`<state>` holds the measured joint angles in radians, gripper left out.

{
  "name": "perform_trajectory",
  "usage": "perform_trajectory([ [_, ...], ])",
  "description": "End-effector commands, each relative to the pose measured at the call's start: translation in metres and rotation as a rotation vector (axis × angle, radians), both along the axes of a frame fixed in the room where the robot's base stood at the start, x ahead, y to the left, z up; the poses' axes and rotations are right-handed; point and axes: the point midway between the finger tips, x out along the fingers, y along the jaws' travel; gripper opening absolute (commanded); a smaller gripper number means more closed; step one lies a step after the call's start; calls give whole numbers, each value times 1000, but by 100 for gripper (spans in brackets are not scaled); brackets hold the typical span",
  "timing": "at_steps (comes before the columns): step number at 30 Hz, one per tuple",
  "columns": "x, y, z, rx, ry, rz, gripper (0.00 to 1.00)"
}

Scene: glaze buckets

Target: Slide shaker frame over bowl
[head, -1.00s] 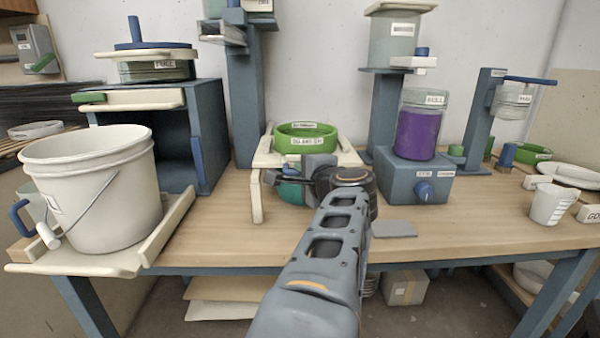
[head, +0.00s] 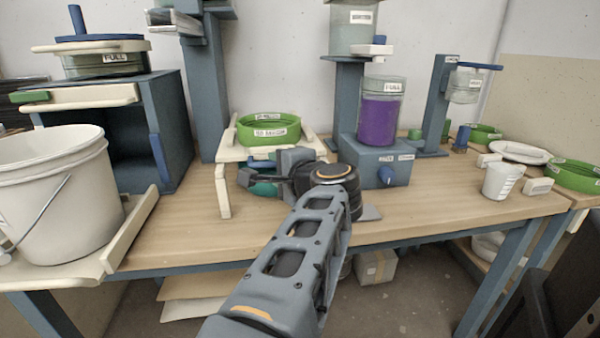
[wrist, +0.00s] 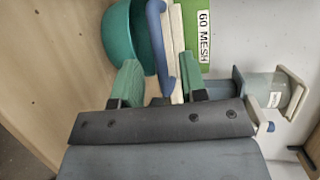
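The cream shaker frame (head: 224,190) stands on the bench on legs and carries a green sieve ring (head: 268,131); the ring's label reads 60 MESH in the wrist view (wrist: 204,50). A teal bowl (head: 262,188) sits low under the frame, partly hidden by the frame and my gripper. In the wrist view the bowl (wrist: 118,38) lies left of a blue handle (wrist: 158,45) on the frame's cream side. My gripper (wrist: 160,75) has its two green fingers apart, with the handle and cream edge between them. I see no clear grip.
A blue block with a purple jar (head: 380,112) stands close right of my wrist. A blue tower (head: 205,90) is behind left. A white bucket (head: 50,190) and blue cabinet (head: 165,130) are at left. A white cup (head: 502,180) is at right. The bench front is clear.

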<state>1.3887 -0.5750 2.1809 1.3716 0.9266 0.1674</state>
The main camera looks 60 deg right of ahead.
Motion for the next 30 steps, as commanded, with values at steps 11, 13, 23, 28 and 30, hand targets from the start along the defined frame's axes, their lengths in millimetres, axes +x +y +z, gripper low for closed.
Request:
perform_trajectory([
  [11, -58, 27, 13, -2, 2, -10, 39],
  [13, -65, 31, 14, 0, 2, -9, 39],
  [23, -82, 41, 17, 0, 2, -5, 39],
  [28, -84, 42, 17, -1, 2, -3, 39],
  [30, -84, 42, 17, -1, 2, -3, 39],
])
